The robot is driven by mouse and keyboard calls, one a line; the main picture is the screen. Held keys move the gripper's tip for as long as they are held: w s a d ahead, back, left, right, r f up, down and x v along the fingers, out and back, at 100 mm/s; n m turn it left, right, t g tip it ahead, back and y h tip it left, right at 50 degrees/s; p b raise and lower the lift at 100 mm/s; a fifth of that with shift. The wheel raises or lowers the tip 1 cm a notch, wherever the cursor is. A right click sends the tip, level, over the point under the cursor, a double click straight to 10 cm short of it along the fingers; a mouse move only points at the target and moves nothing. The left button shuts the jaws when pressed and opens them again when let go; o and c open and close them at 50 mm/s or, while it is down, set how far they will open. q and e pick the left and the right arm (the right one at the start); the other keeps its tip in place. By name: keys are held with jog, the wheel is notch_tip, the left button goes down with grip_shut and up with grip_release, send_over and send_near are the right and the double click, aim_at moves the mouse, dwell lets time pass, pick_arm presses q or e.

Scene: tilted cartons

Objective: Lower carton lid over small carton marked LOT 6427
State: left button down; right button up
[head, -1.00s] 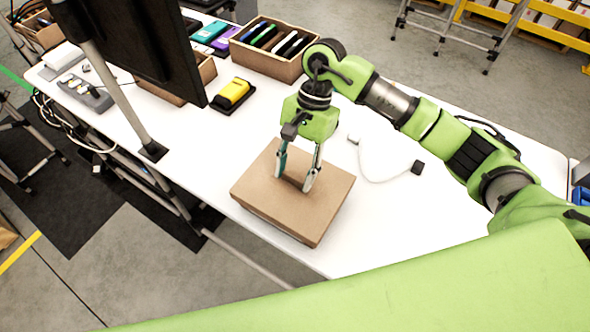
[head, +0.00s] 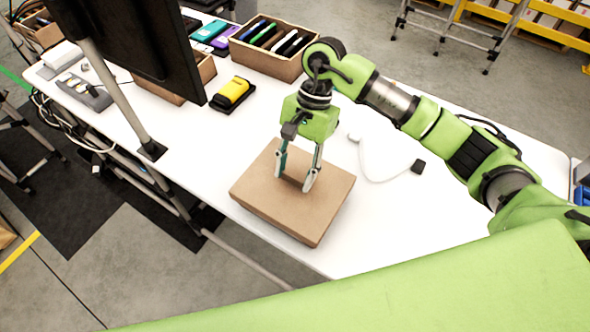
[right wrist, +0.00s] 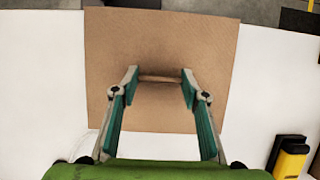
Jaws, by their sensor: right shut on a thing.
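The carton lid (head: 270,205) is a flat brown cardboard lid near the front edge of the white table, nearly level in the head view. My right gripper (head: 296,180) points down at the middle of the lid and is shut on it. In the right wrist view, the fingers (right wrist: 160,78) close on a narrow raised strip in the middle of the lid (right wrist: 160,40). The small carton and its LOT 6427 mark are not seen; whatever is under the lid is hidden by it. My left gripper is not in view.
A yellow and black device (head: 232,94) lies behind the lid on the table. An open box with several coloured items (head: 270,45) stands farther back. A white cable with a black plug (head: 385,175) lies to the right. A dark monitor (head: 135,40) stands at left.

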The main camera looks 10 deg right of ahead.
jog(key=o, duration=1.1)
jog(key=shift+c, duration=0.2)
jog(key=s+a+r+p+v, duration=0.1)
jog(key=p+v, duration=0.1)
jog(key=v, duration=1.6)
jog(key=shift+s+a+r, duration=0.25)
jog(key=shift+s+a, duration=0.05)
jog(key=shift+a, duration=0.05)
